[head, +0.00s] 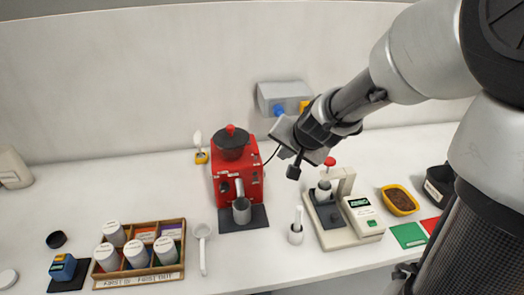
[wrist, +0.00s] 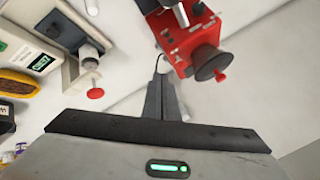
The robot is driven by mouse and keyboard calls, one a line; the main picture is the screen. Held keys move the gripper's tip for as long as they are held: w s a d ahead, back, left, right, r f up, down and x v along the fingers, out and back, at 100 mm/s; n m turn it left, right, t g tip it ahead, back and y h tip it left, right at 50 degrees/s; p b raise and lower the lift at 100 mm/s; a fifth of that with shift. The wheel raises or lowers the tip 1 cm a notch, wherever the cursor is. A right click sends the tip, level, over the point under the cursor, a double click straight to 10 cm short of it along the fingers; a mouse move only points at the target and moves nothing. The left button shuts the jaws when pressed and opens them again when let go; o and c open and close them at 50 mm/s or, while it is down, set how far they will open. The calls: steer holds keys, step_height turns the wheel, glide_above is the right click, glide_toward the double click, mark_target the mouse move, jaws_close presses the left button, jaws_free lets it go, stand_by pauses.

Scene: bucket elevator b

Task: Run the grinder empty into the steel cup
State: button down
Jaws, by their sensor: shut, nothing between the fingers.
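The red grinder (head: 226,184) stands against the back of the bench, with a dark hopper and a red knob on top. It also shows at the top of the wrist view (wrist: 190,45). A grey steel cup (head: 241,212) stands upright under the grinder's spout on a dark mat. My gripper (head: 294,172) is shut and empty, held in the air right of the grinder and above the bench. Its closed fingers also show in the wrist view (wrist: 161,98). The cup's inside is too small to read.
A scale unit with a display (head: 361,215) and a red-knobbed press (head: 340,180) stands to the right. A grey wall box (head: 284,97) hangs behind. A wooden rack (head: 140,280) of white jars, a white scoop (head: 203,248) and a yellow bowl (head: 399,200) lie around.

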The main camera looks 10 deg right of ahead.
steer(key=shift+f, duration=0.1)
steer(key=b, duration=0.6)
glide_toward(256, 156)
steer(key=shift+w+d+f, duration=0.2)
steer(key=shift+w+f, duration=0.25)
steer(key=shift+f, duration=0.2)
steer(key=shift+w+d+f, duration=0.2)
steer(key=shift+w+f, duration=0.25)
steer(key=shift+f, duration=0.15)
steer(key=shift+w+d+f, duration=0.25)
steer(key=shift+w+f, duration=0.2)
steer(key=shift+f, duration=0.2)
steer(key=shift+r, duration=0.1)
steer(key=shift+w+r+g+p, duration=0.1)
steer(key=shift+w+g+p, duration=0.1)
steer(key=shift+g+p, duration=0.15)
